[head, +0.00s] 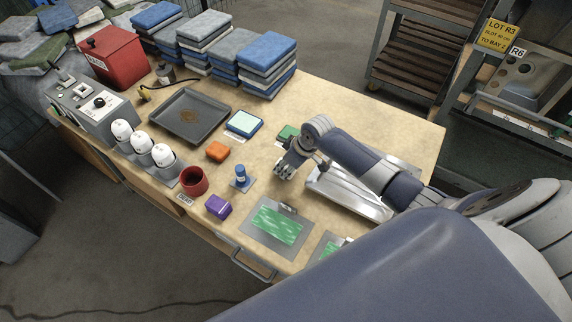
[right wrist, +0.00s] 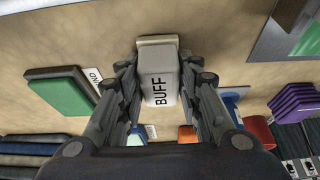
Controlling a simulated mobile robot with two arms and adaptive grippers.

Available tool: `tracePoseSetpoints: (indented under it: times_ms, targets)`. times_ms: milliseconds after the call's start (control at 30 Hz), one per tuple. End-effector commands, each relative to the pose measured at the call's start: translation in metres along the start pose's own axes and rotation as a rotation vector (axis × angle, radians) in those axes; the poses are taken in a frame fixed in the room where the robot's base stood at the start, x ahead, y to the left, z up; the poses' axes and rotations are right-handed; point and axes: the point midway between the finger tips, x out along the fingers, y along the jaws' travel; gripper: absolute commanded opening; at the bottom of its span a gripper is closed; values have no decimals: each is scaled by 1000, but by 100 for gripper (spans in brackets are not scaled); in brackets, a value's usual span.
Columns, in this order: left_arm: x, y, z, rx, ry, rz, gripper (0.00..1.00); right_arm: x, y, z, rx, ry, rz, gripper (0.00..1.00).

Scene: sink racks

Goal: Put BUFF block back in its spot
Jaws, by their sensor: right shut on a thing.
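In the head view my right gripper (head: 288,168) is low over the table, between the blue-handled stamp and the metal tray. There the block is hidden by the gripper. I cannot tell whether its end touches the table. No marked spot for it can be made out. My left gripper is not in view.
A green block (head: 287,132) lies just behind my gripper. A blue stamp (head: 240,174), orange block (head: 217,151), red cup (head: 194,181) and purple block (head: 218,206) are to the left.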

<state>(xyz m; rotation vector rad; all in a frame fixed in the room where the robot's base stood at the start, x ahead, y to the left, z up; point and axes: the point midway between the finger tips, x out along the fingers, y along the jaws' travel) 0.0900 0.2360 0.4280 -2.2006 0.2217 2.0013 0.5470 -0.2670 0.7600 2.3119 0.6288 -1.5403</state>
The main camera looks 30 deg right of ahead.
Motion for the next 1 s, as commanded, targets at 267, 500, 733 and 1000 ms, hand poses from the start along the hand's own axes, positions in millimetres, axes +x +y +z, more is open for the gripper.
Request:
tracePoseSetpoints:
  times_ms: [267, 500, 733, 1000]
  targets:
    - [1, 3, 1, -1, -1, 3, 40, 2, 0, 1, 0, 0, 0, 53]
    - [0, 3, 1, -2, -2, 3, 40, 1, 0, 0, 0, 0, 0, 53]
    - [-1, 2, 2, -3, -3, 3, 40, -20, 1, -1, -3, 1, 2, 53]
    - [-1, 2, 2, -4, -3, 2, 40, -73, 1, -1, -3, 2, 2, 53]
